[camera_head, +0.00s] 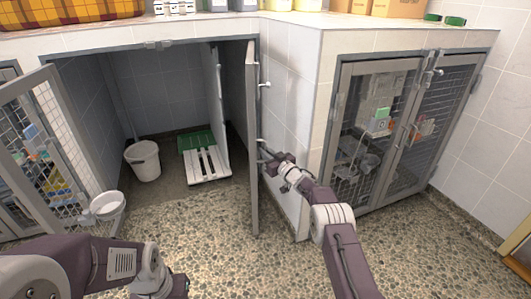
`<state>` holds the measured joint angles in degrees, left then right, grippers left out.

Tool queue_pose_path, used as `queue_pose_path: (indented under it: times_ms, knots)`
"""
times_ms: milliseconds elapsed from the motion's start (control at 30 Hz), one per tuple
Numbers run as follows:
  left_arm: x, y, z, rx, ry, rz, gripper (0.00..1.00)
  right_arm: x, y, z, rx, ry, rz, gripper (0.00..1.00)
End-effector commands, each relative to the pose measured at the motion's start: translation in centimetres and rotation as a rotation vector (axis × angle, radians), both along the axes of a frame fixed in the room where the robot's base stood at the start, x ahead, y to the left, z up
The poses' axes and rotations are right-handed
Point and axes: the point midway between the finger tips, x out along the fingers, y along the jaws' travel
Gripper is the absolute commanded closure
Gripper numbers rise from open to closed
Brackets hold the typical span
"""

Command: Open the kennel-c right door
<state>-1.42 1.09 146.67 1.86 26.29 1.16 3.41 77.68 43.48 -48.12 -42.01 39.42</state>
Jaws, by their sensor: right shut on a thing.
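The middle kennel stands open, with its right door (252,140) swung outward and seen nearly edge-on. Its left mesh door (52,150) is also swung out. My right gripper (268,157) is at the outer side of the right door, at about mid-height, and is shut on the door's handle (262,147). The fingertips are small and partly hidden by my wrist. No label on the kennels can be read. My left arm lies at the bottom left; its gripper fingers do not show.
Inside the kennel are a white bucket (144,161) and a white slatted rack (205,166) with green behind it. A white bowl (107,205) hangs at the left door. A shut double-door kennel (393,140) stands at the right. The pebbled floor (215,255) in front is clear.

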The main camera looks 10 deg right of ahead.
Motion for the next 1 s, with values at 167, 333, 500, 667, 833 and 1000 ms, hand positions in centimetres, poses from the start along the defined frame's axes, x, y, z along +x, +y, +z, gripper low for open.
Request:
queue_pose_path:
  times_ms: [167,333,500,667,833,1000]
  knots:
    - [0.0,0.0,0.0,0.0,0.0,0.0,0.7,0.1,-0.2,0.6,0.006,-0.007,-0.005,1.0]
    - [0.0,0.0,0.0,0.0,0.0,0.0,0.7,0.1,-0.2,0.6,0.006,-0.008,-0.005,0.82]
    - [0.0,0.0,0.0,0.0,0.0,0.0,0.7,0.1,-0.1,0.4,0.004,-0.005,-0.003,0.81]
    - [0.0,0.0,0.1,0.0,0.0,0.0,0.7,0.0,-0.1,0.3,0.003,-0.003,-0.002,0.81]
    - [0.0,0.0,1.3,0.0,0.0,0.0,0.7,-0.8,-0.5,0.6,0.003,0.001,0.001,0.81]
    - [0.0,0.0,3.1,0.0,0.0,0.0,0.7,-2.5,-1.4,0.8,0.003,0.0,-0.002,0.81]
